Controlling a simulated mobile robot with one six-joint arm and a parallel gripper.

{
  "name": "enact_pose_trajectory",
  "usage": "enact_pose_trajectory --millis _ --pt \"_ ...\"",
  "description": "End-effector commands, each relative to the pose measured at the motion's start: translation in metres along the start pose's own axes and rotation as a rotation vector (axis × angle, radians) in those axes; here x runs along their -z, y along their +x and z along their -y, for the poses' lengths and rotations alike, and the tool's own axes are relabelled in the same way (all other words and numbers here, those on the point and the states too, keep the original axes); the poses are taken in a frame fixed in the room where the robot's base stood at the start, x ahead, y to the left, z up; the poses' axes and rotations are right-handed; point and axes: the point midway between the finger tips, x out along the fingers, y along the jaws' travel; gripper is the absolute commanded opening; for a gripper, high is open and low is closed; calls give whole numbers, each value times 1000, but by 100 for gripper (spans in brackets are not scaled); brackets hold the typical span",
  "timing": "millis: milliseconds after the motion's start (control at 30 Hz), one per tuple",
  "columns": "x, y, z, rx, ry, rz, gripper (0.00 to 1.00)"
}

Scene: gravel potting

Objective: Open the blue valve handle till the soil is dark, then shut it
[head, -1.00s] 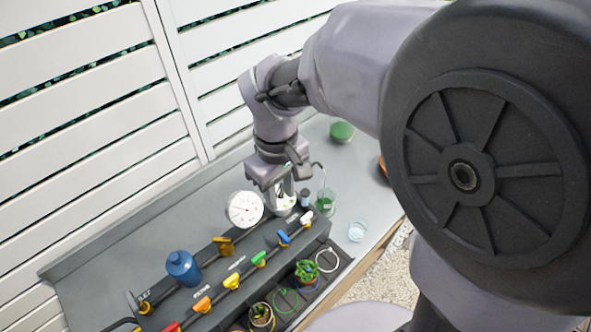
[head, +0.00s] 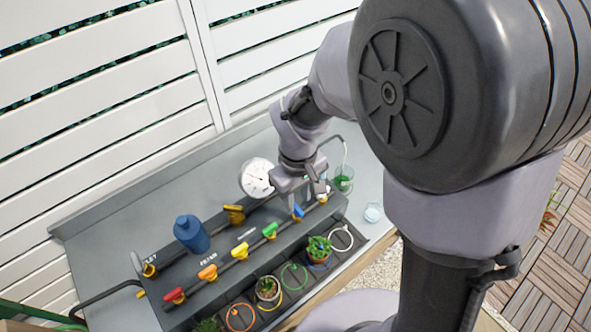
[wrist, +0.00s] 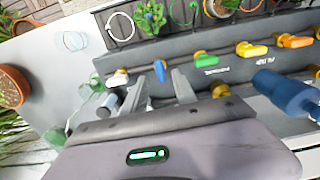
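The blue valve handle (head: 298,211) is on the front pipe of the dark manifold, between the green handle (head: 270,230) and the white one (head: 324,196). My gripper (head: 301,199) is just above and behind it. In the wrist view the blue handle (wrist: 160,70) shows between and just beyond the two separated fingertips (wrist: 160,82); I see no contact. My gripper is open and empty. The potted plant (head: 318,249) with the blue ring stands in front of the handle. Its leaves hide most of its soil, so I cannot tell the shade.
Yellow, orange and red handles (head: 174,296) line the pipe leftward. A green-filled glass (head: 344,178) and a clear glass (head: 373,212) are at right. The back left counter is clear.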

Motion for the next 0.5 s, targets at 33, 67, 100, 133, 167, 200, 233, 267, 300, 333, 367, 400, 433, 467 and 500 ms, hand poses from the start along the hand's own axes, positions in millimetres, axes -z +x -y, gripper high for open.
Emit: enact_pose_trajectory --millis 33,67,100,133,167,200,233,267,300,333,367,400,433,467,500 --pt "-1 13 0 1 -1 3 34" --pt "-1 18 0 1 -1 3 34" --pt "0 23 0 0 -1 2 34" --pt "0 27 0 0 0 2 34" --pt "0 30 0 1 0 2 34" --pt "0 33 0 0 1 1 34" --pt "0 35 0 0 0 0 34" --pt "0 36 0 0 0 0 34" --pt "0 37 0 0 1 0 34" --pt "0 38 0 0 1 0 34" --pt "0 38 0 0 1 0 34" --pt "0 38 0 0 1 0 34" --pt "0 38 0 0 1 0 34" --pt "0 37 0 0 0 0 34" --pt "0 37 0 0 0 0 34"
